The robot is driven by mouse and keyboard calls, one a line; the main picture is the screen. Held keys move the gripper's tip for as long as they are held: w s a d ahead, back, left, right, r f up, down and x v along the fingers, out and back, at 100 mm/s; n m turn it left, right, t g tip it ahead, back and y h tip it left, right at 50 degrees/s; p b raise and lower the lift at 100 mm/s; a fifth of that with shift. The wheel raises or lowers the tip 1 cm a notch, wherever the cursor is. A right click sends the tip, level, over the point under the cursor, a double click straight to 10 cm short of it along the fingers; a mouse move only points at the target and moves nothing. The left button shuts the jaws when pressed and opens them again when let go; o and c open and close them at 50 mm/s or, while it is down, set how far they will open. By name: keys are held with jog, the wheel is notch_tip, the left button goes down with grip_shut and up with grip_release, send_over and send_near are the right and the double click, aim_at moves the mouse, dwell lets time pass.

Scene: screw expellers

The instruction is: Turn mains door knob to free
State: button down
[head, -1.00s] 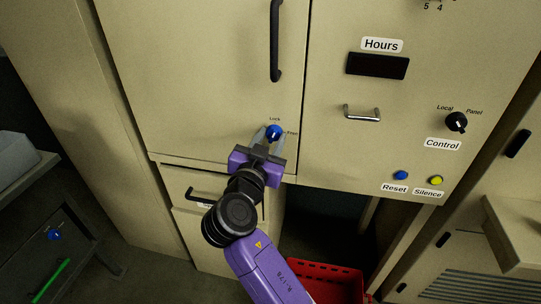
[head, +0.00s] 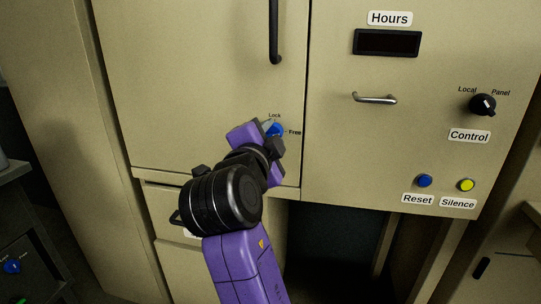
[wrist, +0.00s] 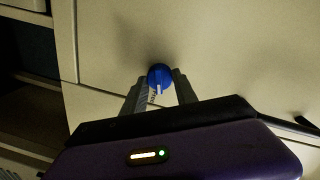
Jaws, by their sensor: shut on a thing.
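The blue mains door knob (head: 278,129) is on the beige cabinet door, below a "Lock" label and left of a "Free" label. My gripper (head: 272,130) is shut on the knob, its purple body tilted and partly hiding it in the head view. In the wrist view the knob (wrist: 159,75) sits between the two grey fingers of my gripper (wrist: 160,88), and a white mark on it points down in the picture. I cannot tell from the head view exactly which label the knob points to.
A black vertical handle (head: 274,30) is above the knob. To the right are a metal handle (head: 375,98), the black Control knob (head: 482,104), and the blue Reset (head: 424,181) and yellow Silence (head: 466,185) buttons. A dark opening (head: 335,250) lies below.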

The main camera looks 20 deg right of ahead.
jog(key=shift+d+f+m+b, duration=0.1)
jog(key=shift+d+m+b, duration=0.05)
jog(key=shift+m+b, duration=1.4)
jog(key=c, duration=1)
grip_release()
jog(key=shift+o, duration=0.2)
jog(key=shift+s+a, duration=0.4)
jog(key=shift+s, duration=0.1)
jog(key=v, duration=0.6)
jog(key=shift+s+p, duration=0.4)
jog(key=shift+p, duration=0.05)
